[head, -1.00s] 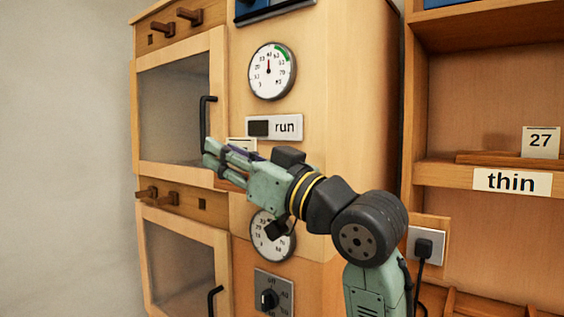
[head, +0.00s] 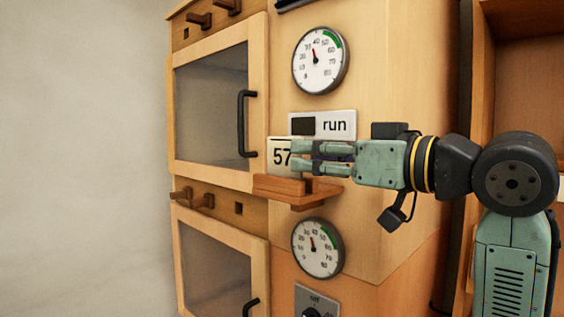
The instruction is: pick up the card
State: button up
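A white card marked 57 (head: 281,154) stands upright on a small wooden ledge (head: 283,187) on the front of the wooden cabinet, right of the upper door's handle. My gripper (head: 298,157) reaches in from the right, roughly level, at the card's right side. Its two fingers are apart, one above the other, with a gap between them. The fingertips overlap the card's right edge in the picture and hide part of it. I cannot tell whether they touch the card.
The upper glazed door with its black handle (head: 246,124) is left of the card. A sign reading run (head: 335,125) and an upper dial (head: 320,61) are above; a lower dial (head: 317,248) is below. Bare wall (head: 80,150) fills the left.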

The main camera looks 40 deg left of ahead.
aim_at(268, 149)
jog(key=a+p, duration=0.1)
jog(key=a, duration=0.3)
jog(key=shift+a, duration=0.3)
jog(key=a, duration=0.1)
jog(key=a+p, duration=0.1)
jog(key=a, duration=0.2)
jog(key=shift+s+a+r+p, duration=0.1)
jog(key=shift+s+r+p, duration=0.05)
jog(key=shift+r+p, duration=0.2)
jog(key=shift+a+f, duration=0.15)
jog(key=shift+a, duration=0.3)
jog(key=shift+c, duration=0.4)
grip_shut()
jog(key=shift+d, duration=0.1)
